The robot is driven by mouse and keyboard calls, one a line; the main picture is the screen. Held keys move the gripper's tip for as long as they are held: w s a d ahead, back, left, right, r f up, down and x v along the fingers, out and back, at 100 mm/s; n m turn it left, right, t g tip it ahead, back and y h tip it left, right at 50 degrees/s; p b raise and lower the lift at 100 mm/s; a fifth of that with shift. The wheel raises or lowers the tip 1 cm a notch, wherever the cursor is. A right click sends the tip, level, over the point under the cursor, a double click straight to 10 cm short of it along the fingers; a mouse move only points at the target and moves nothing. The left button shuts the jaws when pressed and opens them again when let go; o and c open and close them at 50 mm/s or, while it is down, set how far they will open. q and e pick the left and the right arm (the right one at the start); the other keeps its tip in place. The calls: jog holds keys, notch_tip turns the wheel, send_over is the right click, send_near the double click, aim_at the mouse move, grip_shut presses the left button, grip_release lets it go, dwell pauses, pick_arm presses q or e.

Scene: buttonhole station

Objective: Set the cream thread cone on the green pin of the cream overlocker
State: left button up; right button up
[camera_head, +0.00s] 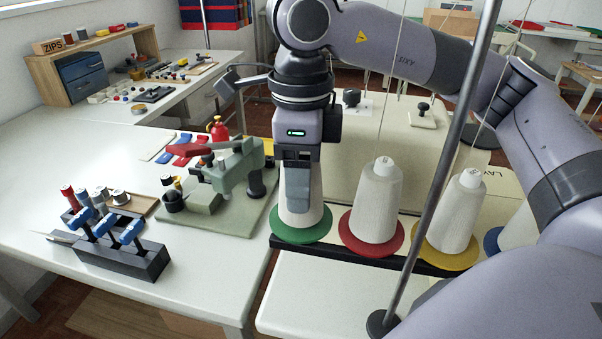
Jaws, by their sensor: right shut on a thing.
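My right gripper (297,193) points down and is shut on the cream thread cone (314,212), covering much of its upper part. The cone is upright over the green disc (302,234) at the left end of the cream overlocker (345,160). Its base appears to be at the disc; I cannot tell whether it touches. The green pin is hidden by the cone and the gripper. My left gripper is not in view.
Similar cones stand on a red disc (366,243) and a yellow disc (449,250); a blue disc is partly hidden by my arm. A metal pole (436,195) slants in front. A green buttonhole machine (232,170) and a black tool rack (120,257) are left.

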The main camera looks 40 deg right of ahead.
jog(key=shift+f, duration=0.25)
jog(key=o, duration=1.2)
jog(key=shift+r, duration=3.65)
